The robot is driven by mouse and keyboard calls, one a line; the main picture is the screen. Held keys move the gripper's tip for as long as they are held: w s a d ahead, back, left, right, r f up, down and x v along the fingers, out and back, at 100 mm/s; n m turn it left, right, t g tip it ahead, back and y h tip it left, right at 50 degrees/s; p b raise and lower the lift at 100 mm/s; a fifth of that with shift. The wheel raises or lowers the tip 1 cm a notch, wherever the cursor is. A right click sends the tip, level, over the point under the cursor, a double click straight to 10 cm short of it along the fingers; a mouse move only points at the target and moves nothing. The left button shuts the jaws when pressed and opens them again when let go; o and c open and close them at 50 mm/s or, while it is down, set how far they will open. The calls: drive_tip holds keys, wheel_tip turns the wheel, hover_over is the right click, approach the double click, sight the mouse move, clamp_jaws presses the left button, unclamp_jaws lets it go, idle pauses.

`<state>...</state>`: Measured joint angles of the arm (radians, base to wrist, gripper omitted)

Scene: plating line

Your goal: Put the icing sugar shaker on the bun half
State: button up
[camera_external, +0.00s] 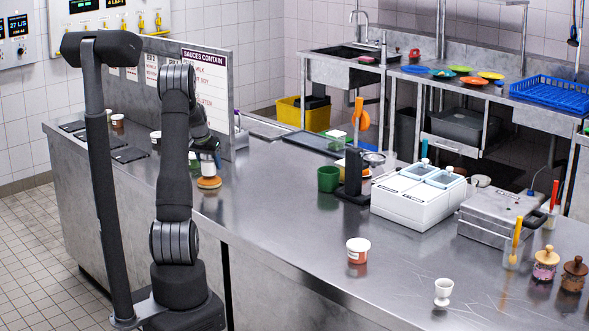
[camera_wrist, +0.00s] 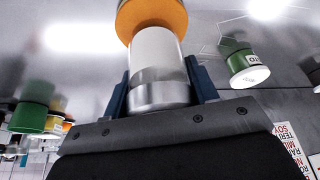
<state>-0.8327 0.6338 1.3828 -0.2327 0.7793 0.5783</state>
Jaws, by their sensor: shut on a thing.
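The icing sugar shaker (camera_external: 208,169) is upright, with a white body and a metal end; it also shows in the wrist view (camera_wrist: 157,55). My gripper (camera_external: 207,160) is shut on it, with the blue fingers on both sides of the metal end in the wrist view (camera_wrist: 158,88). The orange-brown bun half (camera_external: 208,183) is directly under the shaker's white end, and shows at the top of the wrist view (camera_wrist: 152,17). The shaker appears to meet the bun half, but I cannot tell whether it bears on it. The bun's underside is hidden.
A sauces sign board (camera_external: 207,95) stands close behind my gripper. A green pot (camera_external: 328,179) and a black stand (camera_external: 353,180) are to the right. A white tub with a red label (camera_external: 358,250) and an egg cup (camera_external: 443,291) stand nearer the front. The steel counter between is clear.

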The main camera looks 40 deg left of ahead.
drive_tip(key=shift+f, duration=0.35)
drive_tip(key=shift+f, duration=0.2)
drive_tip(key=o, duration=1.1)
drive_tip(key=shift+c, duration=0.2)
drive_tip(key=v, duration=1.2)
drive_tip(key=shift+r, duration=0.15)
